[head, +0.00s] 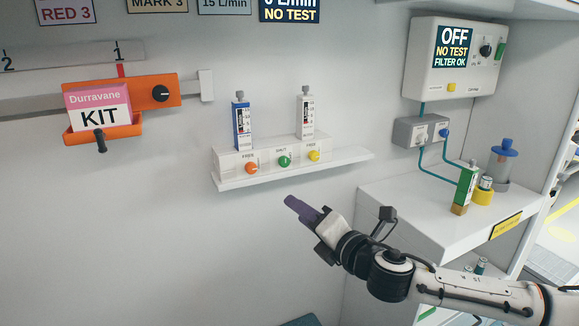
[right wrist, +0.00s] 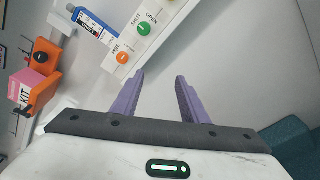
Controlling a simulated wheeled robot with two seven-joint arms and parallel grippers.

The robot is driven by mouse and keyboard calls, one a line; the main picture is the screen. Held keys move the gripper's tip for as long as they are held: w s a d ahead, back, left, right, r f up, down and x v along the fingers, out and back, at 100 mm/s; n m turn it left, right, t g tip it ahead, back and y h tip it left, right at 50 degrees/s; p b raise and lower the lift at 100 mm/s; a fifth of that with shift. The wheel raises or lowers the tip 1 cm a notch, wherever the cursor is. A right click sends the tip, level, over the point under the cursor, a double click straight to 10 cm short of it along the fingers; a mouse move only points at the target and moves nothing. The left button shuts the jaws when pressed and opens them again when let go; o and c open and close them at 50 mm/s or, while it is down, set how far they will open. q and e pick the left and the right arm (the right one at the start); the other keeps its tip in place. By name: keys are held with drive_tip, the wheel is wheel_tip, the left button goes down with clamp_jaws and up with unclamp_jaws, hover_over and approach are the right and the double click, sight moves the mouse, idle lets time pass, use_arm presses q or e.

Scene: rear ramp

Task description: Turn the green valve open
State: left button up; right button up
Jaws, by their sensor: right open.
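The green valve (head: 285,161) is a small round knob in the middle of a white block on the wall shelf, between an orange knob (head: 251,168) and a yellow knob (head: 314,156). In the right wrist view the green valve (right wrist: 143,29) is near the top, with small labels beside it. My right gripper (head: 295,205) has purple fingers and is below the shelf, apart from the valve. In the right wrist view its fingers (right wrist: 160,78) are spread with nothing between them. My left gripper is not in view.
The shelf edge (head: 290,173) juts out above my gripper. An orange holder (head: 165,91) with a pink kit box is at left. A white counter (head: 400,190) is at right.

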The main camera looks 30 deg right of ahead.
drive_tip(key=n+t, duration=0.1)
drive_tip(key=n, duration=0.1)
approach(285, 164)
drive_tip(key=shift+h, duration=0.3)
drive_tip(key=w+p, duration=0.1)
drive_tip(key=w, duration=0.7)
drive_tip(key=shift+a+p, duration=0.1)
drive_tip(key=shift+p, duration=0.3)
clamp_jaws()
